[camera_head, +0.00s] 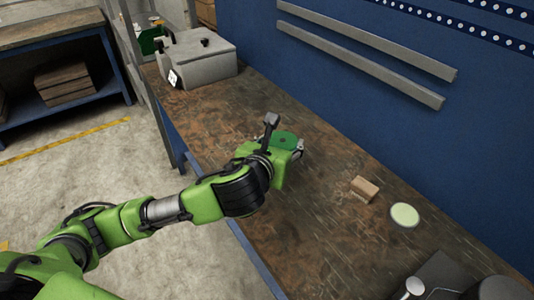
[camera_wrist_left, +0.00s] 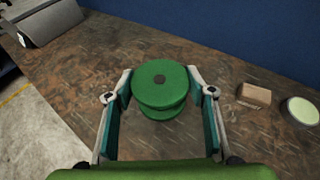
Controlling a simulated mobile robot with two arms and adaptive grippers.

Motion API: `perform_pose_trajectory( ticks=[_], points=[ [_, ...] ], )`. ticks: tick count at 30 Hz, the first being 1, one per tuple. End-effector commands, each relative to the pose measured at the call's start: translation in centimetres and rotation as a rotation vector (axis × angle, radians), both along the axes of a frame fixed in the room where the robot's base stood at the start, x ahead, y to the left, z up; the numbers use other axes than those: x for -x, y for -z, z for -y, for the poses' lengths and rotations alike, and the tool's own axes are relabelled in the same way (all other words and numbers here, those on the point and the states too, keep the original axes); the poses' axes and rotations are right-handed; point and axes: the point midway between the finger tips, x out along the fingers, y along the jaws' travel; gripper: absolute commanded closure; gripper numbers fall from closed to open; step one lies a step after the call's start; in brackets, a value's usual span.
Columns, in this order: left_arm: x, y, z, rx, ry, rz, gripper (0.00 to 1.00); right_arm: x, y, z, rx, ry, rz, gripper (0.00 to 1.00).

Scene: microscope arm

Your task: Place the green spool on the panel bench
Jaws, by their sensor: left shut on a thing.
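The green spool (camera_head: 284,139) is at my left gripper (camera_head: 290,152) over the brown top of the panel bench (camera_head: 310,250). In the head view my wrist hides part of the spool. I cannot tell whether its underside touches the bench top. My right gripper is not in view.
A small brown block (camera_head: 365,189) and a pale green disc (camera_head: 404,215) lie on the bench to the right. A grey machine (camera_head: 200,60) stands at its far left end. A blue wall panel (camera_head: 370,110) runs behind. Dark equipment (camera_head: 445,275) is at the lower right. The bench top around the spool is clear.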

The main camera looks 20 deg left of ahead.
Motion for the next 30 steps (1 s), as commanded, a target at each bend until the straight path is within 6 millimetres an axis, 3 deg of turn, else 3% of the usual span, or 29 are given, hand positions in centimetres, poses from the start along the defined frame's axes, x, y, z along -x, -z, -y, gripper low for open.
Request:
perform_pose_trajectory(
  ticks=[8, 20, 21, 25, 30],
  points=[
    [-0.9, 0.3, -1.4, 0.000, 0.054, -0.001, 0.72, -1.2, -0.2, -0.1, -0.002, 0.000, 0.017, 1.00],
    [-8.4, 4.2, -5.8, 0.001, 0.053, -0.003, 0.72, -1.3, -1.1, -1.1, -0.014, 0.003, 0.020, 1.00],
    [-8.9, 5.2, -6.1, 0.002, 0.054, -0.005, 0.72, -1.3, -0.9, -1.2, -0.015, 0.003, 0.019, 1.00],
    [-10.6, 7.6, -7.0, 0.002, 0.054, -0.004, 0.72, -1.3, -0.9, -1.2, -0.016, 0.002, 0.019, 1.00],
    [-11.8, 9.1, -7.7, 0.001, 0.057, 0.000, 0.72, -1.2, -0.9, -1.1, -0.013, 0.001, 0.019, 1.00]
  ],
)
